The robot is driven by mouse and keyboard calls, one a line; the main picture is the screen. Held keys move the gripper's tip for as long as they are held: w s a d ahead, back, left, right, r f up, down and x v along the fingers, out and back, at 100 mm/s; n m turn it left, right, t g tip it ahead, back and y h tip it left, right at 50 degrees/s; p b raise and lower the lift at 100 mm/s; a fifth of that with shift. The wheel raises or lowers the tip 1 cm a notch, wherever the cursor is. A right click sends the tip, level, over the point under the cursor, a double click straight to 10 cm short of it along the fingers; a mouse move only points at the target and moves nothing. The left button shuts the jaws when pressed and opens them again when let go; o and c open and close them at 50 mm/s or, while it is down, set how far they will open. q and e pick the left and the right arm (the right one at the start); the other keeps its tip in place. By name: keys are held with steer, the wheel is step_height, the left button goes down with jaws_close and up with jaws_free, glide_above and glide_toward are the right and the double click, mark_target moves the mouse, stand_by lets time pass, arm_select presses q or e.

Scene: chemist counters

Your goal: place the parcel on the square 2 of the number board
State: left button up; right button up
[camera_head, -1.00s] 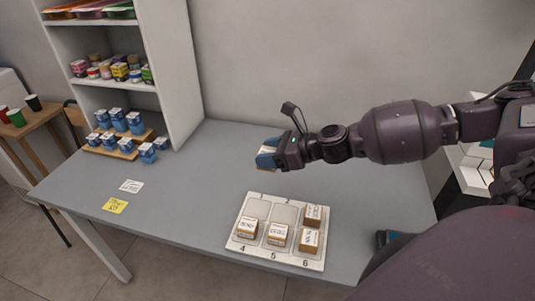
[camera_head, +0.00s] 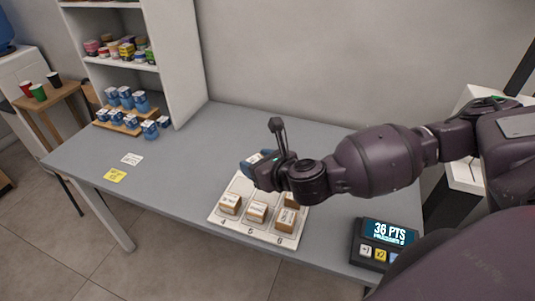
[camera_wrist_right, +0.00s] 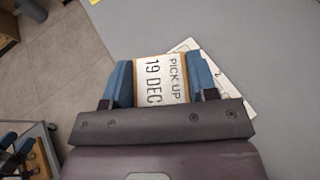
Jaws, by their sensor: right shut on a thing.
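The parcel (camera_wrist_right: 161,80) is a small box with a white label reading "PICK UP 19 DEC". It sits between the blue fingers of my right gripper (camera_wrist_right: 160,80) in the right wrist view. In the head view my right gripper (camera_head: 258,162) is shut on it above the back part of the white number board (camera_head: 215,212). The gripper and arm hide part of the board's back row, square 2 included. In the wrist view a board corner with a "2" (camera_wrist_right: 218,73) shows beside and beyond the parcel.
Several small boxes, one of them here (camera_head: 256,211), stand on the board's front row and right side. Yellow (camera_head: 115,175) and white notes lie left. Blue-white cartons stand by the shelf.

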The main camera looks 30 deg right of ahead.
steer(key=shift+s+a+f+m+h, duration=0.1)
steer(key=shift+s+a+m+h, duration=0.3)
steer(key=shift+a, duration=0.4)
steer(key=shift+s+a+m+h, duration=0.3)
steer(key=shift+s+a+h, duration=0.15)
steer(key=shift+a, duration=0.35)
